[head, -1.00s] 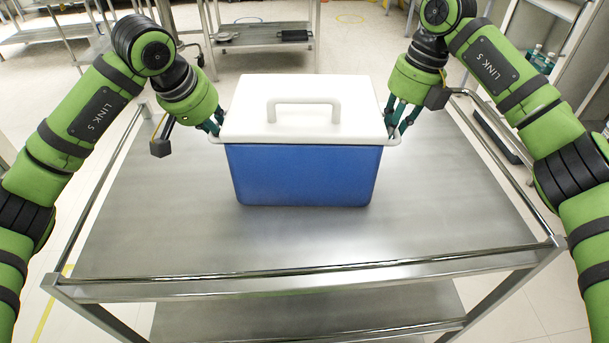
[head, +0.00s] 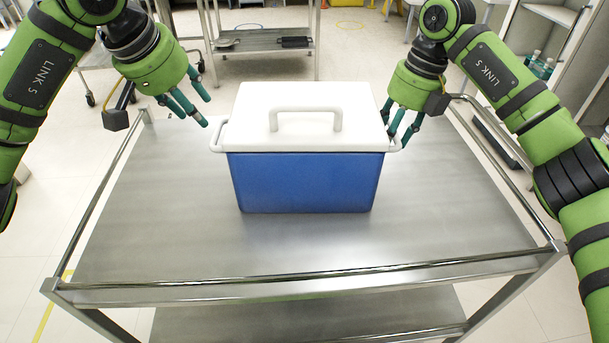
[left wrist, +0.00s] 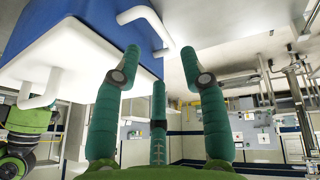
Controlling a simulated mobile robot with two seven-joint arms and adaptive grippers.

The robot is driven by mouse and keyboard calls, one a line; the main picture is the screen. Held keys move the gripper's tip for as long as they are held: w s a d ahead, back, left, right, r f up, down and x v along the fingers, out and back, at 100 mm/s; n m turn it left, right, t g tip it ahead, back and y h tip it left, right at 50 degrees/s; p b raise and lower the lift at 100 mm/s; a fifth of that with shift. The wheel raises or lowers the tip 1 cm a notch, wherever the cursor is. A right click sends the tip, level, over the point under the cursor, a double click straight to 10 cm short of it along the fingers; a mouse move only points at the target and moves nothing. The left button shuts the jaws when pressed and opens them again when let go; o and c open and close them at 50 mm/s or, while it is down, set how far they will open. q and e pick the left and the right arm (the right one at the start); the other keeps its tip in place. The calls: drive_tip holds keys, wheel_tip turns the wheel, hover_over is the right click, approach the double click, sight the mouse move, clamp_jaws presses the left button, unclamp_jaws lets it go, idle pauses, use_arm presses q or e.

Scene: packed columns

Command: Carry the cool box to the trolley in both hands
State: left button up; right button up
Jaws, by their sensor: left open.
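The cool box (head: 304,182) is blue with a white lid (head: 300,100) and a handle on top. It rests upright on the steel top of the trolley (head: 430,220). White side handles stick out at its left and right. My left gripper (head: 207,112) is open and empty, apart from the box at its upper left. In the left wrist view its spread fingers (left wrist: 165,70) show with the box (left wrist: 90,25) at upper left and a side handle (left wrist: 148,25) beyond them. My right gripper (head: 398,138) is at the right side handle; its fingers are partly hidden, so its grip is unclear.
Raised rails run along the trolley's sides and front (head: 300,277). The steel top is clear in front of the box and to both sides. Another steel trolley (head: 262,42) stands behind, and a shelf unit (head: 545,60) with bottles is at right.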

drive_tip(key=shift+r, duration=0.1)
use_arm(q)
drive_tip(key=shift+v, duration=1.2)
use_arm(e)
wheel_tip(320, 180, up, 12)
drive_tip(key=d, duration=0.2)
drive_tip(key=shift+d+f, duration=0.2)
